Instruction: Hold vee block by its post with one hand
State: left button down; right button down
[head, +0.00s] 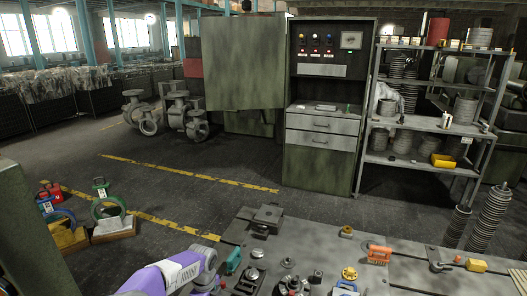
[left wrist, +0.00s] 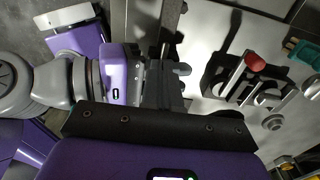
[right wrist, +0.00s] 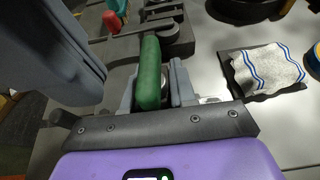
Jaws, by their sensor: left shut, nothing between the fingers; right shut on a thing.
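In the right wrist view, my right gripper (right wrist: 153,95) is shut on a green rounded post (right wrist: 149,72), with a grey finger on each side of it. A dark, stepped metal body (right wrist: 158,18) with a round grey boss shows just beyond the post; I cannot tell whether it belongs to the same piece. The vee block's shape is not clear here. In the left wrist view, my left gripper (left wrist: 162,88) is shut and empty over the edge of the pale bench. Neither gripper shows clearly in the head view.
The bench (head: 318,240) carries several small parts, a dark square block (head: 267,216) and an orange tool (head: 379,254). A red-tipped lever (left wrist: 254,62) is right of my left gripper. A striped cloth (right wrist: 265,70) lies right of my right gripper.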

pick_arm(q)
jog(key=shift+s+d, duration=0.1)
jog(key=shift+d, duration=0.55)
dwell(0.6)
jog(key=shift+w+d, duration=0.2)
jog(key=shift+w, duration=0.4)
dwell(0.5)
jog(key=shift+a, duration=0.1)
jog(key=shift+w+a+r, duration=0.1)
jog(key=shift+w+r, duration=0.1)
jog(key=shift+r, duration=1.3)
jog(key=shift+w+a+r, duration=0.1)
jog(key=shift+w+r, duration=0.05)
jog(key=shift+r, duration=1.3)
